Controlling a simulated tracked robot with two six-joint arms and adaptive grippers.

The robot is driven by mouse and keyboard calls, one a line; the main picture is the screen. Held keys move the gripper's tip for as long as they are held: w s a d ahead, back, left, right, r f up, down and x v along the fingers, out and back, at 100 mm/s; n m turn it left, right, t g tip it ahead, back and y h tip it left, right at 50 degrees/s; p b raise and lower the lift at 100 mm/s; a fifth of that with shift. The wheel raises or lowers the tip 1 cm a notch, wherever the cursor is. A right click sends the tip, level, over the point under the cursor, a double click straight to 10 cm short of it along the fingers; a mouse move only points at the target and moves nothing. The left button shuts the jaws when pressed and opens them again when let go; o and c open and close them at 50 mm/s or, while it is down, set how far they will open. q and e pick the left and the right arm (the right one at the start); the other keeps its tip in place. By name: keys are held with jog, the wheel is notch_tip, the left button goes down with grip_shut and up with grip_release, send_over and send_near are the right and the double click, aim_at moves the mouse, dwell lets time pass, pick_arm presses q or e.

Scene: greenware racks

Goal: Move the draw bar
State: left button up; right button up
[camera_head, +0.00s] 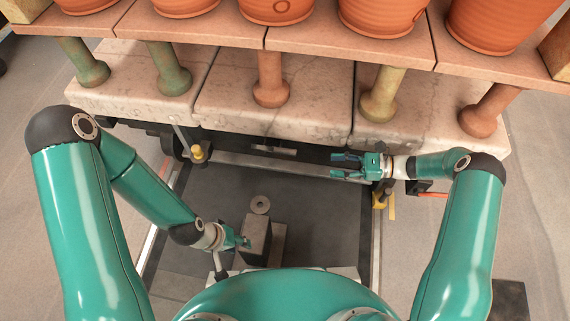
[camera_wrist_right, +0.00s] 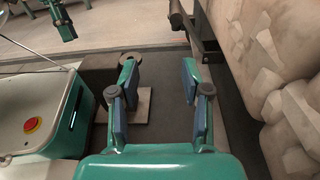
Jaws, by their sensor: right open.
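A dark bar with a flat ring (camera_head: 260,204) at its far end, which looks like the draw bar (camera_head: 256,236), lies low in front of my body. The ring also shows in the right wrist view (camera_wrist_right: 131,57), beyond the jaws. My left gripper (camera_head: 245,241) is at the bar's left side near its near end; whether it touches or grips the bar is unclear. My right gripper (camera_head: 334,166) is open and empty, pointing left just in front of the loaded car's near edge (camera_head: 275,155). It also shows open in the wrist view (camera_wrist_right: 158,85).
The car carries pale stone slabs (camera_head: 275,95) on which posts (camera_head: 270,80) hold shelves of terracotta pots (camera_head: 385,12). Yellow fittings (camera_head: 198,152) are at the car's front, near rails (camera_head: 376,235). Dark floor between the rails is clear around the ring.

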aim_at(289, 151)
pick_arm(q)
notch_tip(289, 151, down, 5)
jog(key=b, duration=0.3)
jog(key=shift+r, duration=0.2)
pick_arm(e)
jog(key=shift+m+t+y, duration=0.3)
jog(key=shift+t+y, duration=0.2)
jog(key=shift+y, duration=0.1)
jog(key=w+a, duration=0.1)
jog(key=a, duration=0.4)
jog(key=w+a, duration=0.2)
jog(key=a, duration=0.2)
jog(key=w+a, duration=0.2)
jog(key=a, duration=0.3)
jog(key=shift+w+a, duration=0.1)
jog(key=shift+a, duration=0.2)
grip_shut()
